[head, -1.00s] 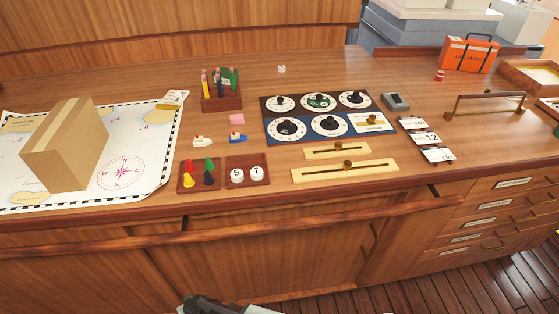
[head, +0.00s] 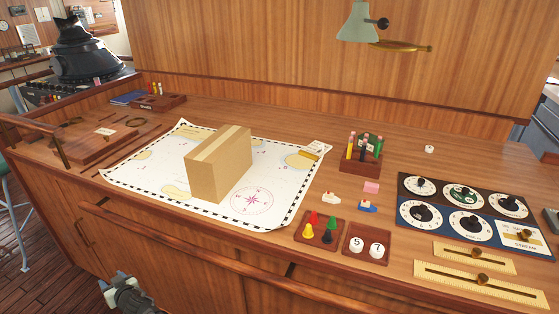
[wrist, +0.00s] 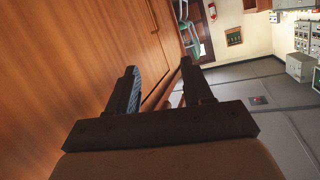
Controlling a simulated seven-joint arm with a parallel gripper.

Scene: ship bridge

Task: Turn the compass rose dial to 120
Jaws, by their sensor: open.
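A dial panel (head: 408,190) lies at the right of the wooden counter in the head view. It holds several round white dials with black knobs; one, in the top row, has a green centre (head: 463,197). The markings are too small to read, so I cannot tell which dial is the compass rose dial or where it points. A pink compass rose (head: 251,201) is printed on the chart. My gripper (wrist: 158,67) is open and empty in the wrist view, beside a wood-panelled front, away from the panel. No dial shows in the wrist view.
A cardboard box (head: 217,165) stands on the chart (head: 140,176). Between chart and dials are a pen holder (head: 361,160), a pink block (head: 371,187), small boats and two trays with pieces. Brass slider scales (head: 474,257) lie in front of the panel. A lamp (head: 357,22) overhangs behind.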

